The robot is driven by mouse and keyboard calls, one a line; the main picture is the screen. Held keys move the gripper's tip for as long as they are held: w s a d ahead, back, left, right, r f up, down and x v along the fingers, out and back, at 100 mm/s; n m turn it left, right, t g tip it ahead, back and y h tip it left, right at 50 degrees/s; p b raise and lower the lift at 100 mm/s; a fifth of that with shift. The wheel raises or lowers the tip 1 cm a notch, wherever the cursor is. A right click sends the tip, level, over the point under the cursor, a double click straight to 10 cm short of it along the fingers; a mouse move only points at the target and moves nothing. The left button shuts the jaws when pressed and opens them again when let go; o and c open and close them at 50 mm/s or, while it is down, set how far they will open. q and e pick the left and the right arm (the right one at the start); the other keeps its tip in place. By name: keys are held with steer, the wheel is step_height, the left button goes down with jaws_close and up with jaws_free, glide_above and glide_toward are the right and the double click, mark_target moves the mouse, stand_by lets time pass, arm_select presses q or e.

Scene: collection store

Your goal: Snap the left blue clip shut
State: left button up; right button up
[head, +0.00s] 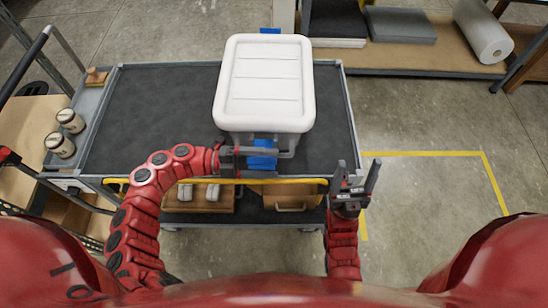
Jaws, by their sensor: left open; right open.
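A lidded box with a white lid (265,85) and a grey body stands on the cart's dark top. One blue clip (262,161) shows on its near side, partly hidden by my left gripper. Another blue clip (270,31) shows at its far side. I cannot tell from this view whether either clip is shut. My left gripper (288,152) is open, its fingers pointing right across the near clip; contact is unclear. My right gripper (357,168) is open and empty, pointing up, off the cart's near right corner.
The grey cart (150,110) has free room left of the box and a yellow bar (310,181) along its near edge. Two jars (66,130) stand on its left side. A shelf (450,60) with a white roll (483,32) is at the back right.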

arm_select(q)
steer(key=shift+d, duration=0.9)
steer(key=shift+c, duration=0.3)
jaws_close()
